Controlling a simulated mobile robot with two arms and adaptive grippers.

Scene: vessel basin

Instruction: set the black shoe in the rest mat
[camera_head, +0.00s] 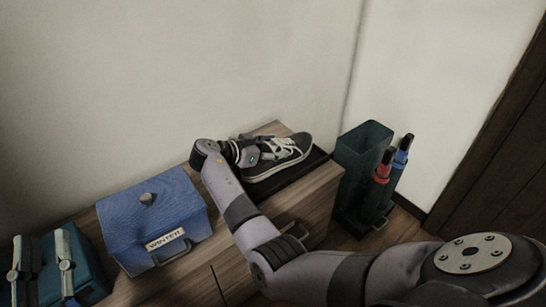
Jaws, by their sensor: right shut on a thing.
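The black shoe (286,158), with white laces and a pale sole, is at the right end of the wooden cabinet top, over the black rest mat (307,170). Its toe points to the right. It looks level and lies within the mat's outline; I cannot tell whether its sole touches the mat. My right gripper (257,153) is shut on the shoe at its heel and ankle end, hiding part of it. My left gripper is not in view.
A blue box (153,218) labelled WINTER stands left of my right arm. A teal box (84,262) with pale latches is at the far left. A dark green stand (362,157) with red and blue umbrellas is right of the cabinet (308,205). A wall is behind.

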